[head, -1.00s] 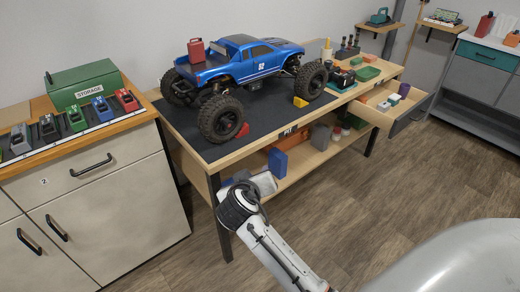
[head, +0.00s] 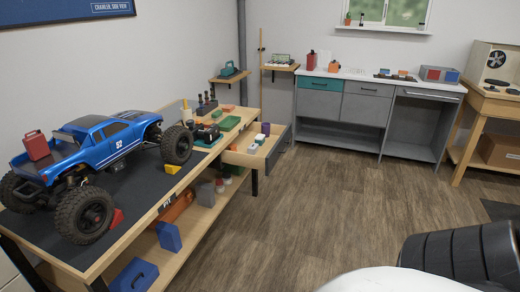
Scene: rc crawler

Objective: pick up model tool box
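I cannot tell for sure which thing is the model tool box. A small teal case with a handle (head: 228,69) sits on a wall shelf at the back. A blue box with a handle (head: 135,275) stands on the lower shelf of the workbench, at its near end. A red and grey box (head: 438,74) sits on the far counter. Neither of my grippers shows in the head view.
A blue crawler truck (head: 105,145) stands on the workbench's dark mat, carrying a red can (head: 36,145). An open drawer (head: 256,153) juts out from the bench. The wooden floor (head: 310,205) between bench and grey counter (head: 335,112) is clear.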

